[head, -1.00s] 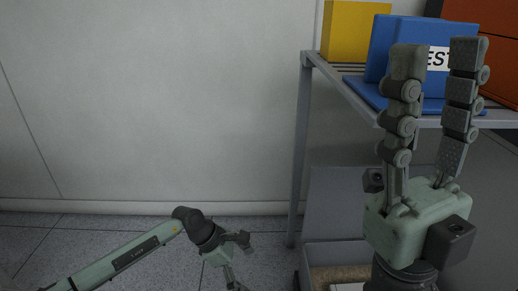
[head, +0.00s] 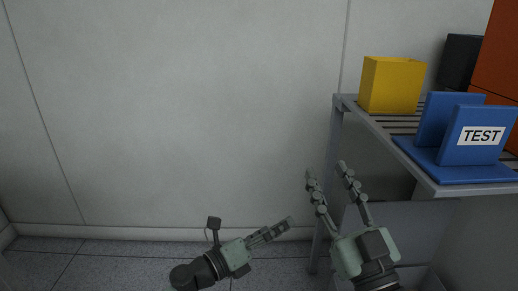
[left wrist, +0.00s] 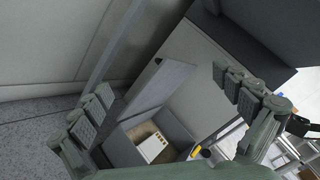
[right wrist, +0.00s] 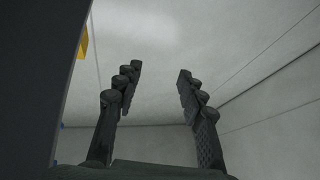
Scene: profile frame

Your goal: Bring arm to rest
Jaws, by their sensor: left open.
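My right gripper (head: 325,169) is low in the head view, left of and below the shelf's front edge, with its fingers pointing up. In the right wrist view its fingers (right wrist: 160,70) are spread, with only bare wall between them. My left gripper (head: 287,224) is low in the middle of the head view, pointing right towards the right gripper. Seen side-on there, its fingers look close together. In the left wrist view its fingers (left wrist: 160,82) are wide apart and hold nothing.
A metal shelf (head: 378,132) at right carries a yellow box (head: 390,86), a blue stand labelled TEST (head: 478,150), a dark box (head: 460,62) and orange boxes (head: 502,50). A bin holding a light item (left wrist: 148,147) is below. Left is bare wall and floor.

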